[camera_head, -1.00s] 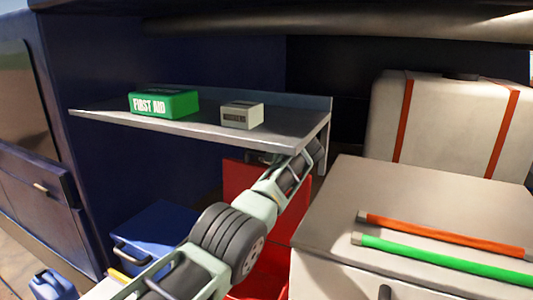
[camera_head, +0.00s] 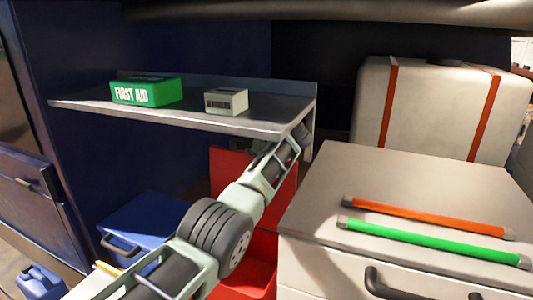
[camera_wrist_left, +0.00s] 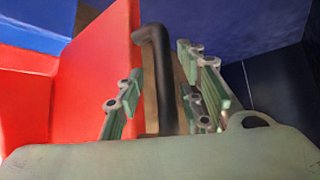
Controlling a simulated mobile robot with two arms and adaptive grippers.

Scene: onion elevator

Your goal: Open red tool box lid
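The red tool box (camera_head: 258,268) stands low between the blue cabinet and the white drawer unit. Its red lid (camera_head: 225,168) stands raised, roughly upright, behind my left arm, which hides part of it. In the left wrist view the lid (camera_wrist_left: 98,70) is a large red panel at left, with a black bar handle (camera_wrist_left: 163,85) beside it. The fingers of my left gripper (camera_wrist_left: 160,103) are apart, one on each side of the handle, with gaps showing. In the head view this gripper is mostly hidden under the shelf. My right gripper is not in view.
A metal shelf (camera_head: 200,122) hangs just above my left arm, holding a green first aid box (camera_head: 146,90) and a small grey box (camera_head: 226,101). A blue box (camera_head: 150,228) stands left. The white drawer unit (camera_head: 320,185), bearing orange and green tubes, stands close right.

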